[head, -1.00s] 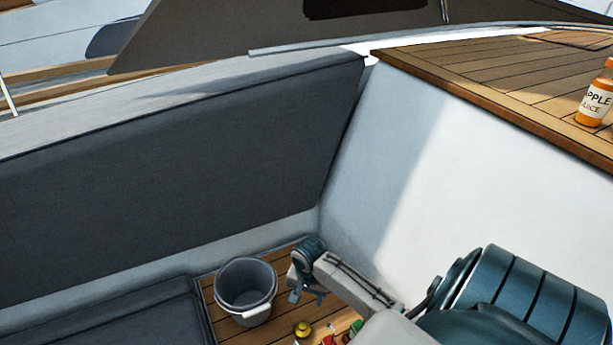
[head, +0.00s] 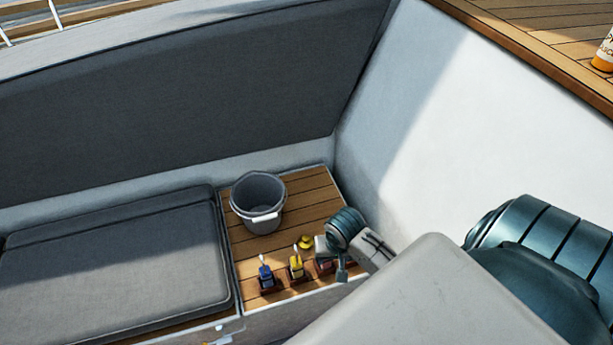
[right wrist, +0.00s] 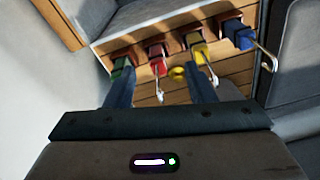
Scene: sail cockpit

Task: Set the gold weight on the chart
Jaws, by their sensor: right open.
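The gold weight (head: 306,242) is a small, round, yellow-gold piece standing on a slatted wooden surface in the corner, in front of the bucket. In the right wrist view the gold weight (right wrist: 178,72) shows between my two fingers, beyond their tips. My right gripper (head: 341,274) is just right of the weight in the head view. Its two fingers are apart and hold nothing in the right wrist view (right wrist: 161,82). I see no chart in either view. My left gripper is not in view.
A grey bucket (head: 259,204) stands behind the weight. Blue (head: 265,276), yellow (head: 296,267) and red (head: 323,266) handled pieces stand in a row in front; a green one (right wrist: 122,65) shows in the wrist view. A grey cushion (head: 115,265) lies left; a white wall (head: 450,130) rises right.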

